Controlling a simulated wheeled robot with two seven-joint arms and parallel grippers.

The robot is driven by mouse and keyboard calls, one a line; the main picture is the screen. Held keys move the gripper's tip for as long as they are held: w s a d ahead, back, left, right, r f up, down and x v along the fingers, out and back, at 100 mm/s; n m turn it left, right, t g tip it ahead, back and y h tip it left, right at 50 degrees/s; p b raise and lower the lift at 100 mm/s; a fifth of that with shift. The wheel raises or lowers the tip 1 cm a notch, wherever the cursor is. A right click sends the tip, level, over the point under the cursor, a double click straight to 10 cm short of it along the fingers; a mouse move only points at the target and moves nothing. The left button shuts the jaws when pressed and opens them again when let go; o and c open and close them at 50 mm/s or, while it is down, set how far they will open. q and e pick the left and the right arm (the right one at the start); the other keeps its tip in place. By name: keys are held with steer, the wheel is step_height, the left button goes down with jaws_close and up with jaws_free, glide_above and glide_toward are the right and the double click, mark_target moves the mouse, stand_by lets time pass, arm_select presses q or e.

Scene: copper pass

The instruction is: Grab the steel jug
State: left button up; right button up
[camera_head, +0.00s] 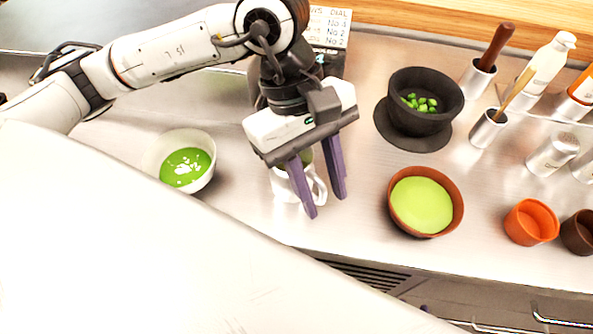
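The steel jug (283,186) stands on the steel counter in the middle of the head view, partly hidden behind my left gripper. Its pale body shows left of the near purple finger, and its handle shows between the two fingers. A bit of green shows near its rim. My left gripper (325,205) points down over the jug's handle side with its purple fingers apart. I cannot tell whether either finger touches the jug. My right gripper is not in view.
A white bowl of green soup (208,143) is at left. A terracotta bowl (458,190) and dark bowl (452,84) are at right. An orange cup (531,222), a steel shaker (552,153) and several containers stand farther right. A pale surface fills the lower left.

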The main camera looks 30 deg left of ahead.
arm_select(q)
jaws_close()
steer(key=shift+w+r, duration=0.1)
stand_by(0.4)
